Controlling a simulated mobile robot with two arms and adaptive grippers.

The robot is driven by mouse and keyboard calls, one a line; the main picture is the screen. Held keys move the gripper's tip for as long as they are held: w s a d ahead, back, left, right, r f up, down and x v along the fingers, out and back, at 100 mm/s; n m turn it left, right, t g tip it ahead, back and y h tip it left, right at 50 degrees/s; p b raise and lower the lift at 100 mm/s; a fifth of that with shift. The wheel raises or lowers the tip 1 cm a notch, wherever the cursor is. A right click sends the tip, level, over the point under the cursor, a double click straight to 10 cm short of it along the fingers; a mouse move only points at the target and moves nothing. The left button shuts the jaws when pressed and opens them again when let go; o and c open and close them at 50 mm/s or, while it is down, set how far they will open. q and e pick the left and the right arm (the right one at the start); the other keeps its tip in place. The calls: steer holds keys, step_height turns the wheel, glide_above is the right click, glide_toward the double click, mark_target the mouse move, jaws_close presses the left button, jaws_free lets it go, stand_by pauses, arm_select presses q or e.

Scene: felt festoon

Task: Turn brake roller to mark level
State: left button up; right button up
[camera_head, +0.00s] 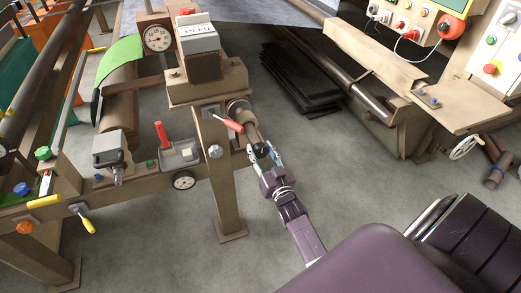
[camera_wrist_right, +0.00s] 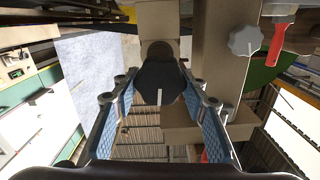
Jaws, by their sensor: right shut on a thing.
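My right gripper (camera_head: 264,164) reaches up to a dark knob (camera_head: 260,150) on the end of a brown shaft (camera_head: 250,130) below the machine head. In the right wrist view the knob (camera_wrist_right: 160,76) is dark and faceted, with a short white mark (camera_wrist_right: 159,97) that stands upright in that picture. The fingers (camera_wrist_right: 161,98) of my right gripper lie on both sides of the knob and are shut on it. A metal roller end (camera_head: 239,107) shows at the shaft's far end. My left gripper is not in view.
A brown post (camera_head: 220,185) stands just left of my right gripper, with a red lever (camera_head: 228,123) above. A dial gauge (camera_head: 158,38) and grey box (camera_head: 199,38) sit higher. Dark sheets (camera_head: 300,82) lie stacked behind. The floor on the right (camera_head: 345,165) is clear.

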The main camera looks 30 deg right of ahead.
steer(key=m+p, duration=0.1)
steer(key=m, duration=0.3)
steer(key=shift+d, duration=0.15)
steer(key=m, duration=0.4)
steer(key=shift+f+m, duration=0.15)
steer(key=shift+m, duration=0.25)
steer(key=m+b, duration=0.1)
steer(key=m, duration=0.2)
steer(key=shift+d+f+m, duration=0.1)
steer(key=shift+f+m, duration=0.05)
steer(key=shift+m, duration=0.15)
steer(key=shift+m+b, duration=0.55)
steer(key=shift+m, duration=1.45)
steer(key=o, duration=1.2)
steer(key=shift+c, duration=0.2)
steer(key=shift+s, duration=0.15)
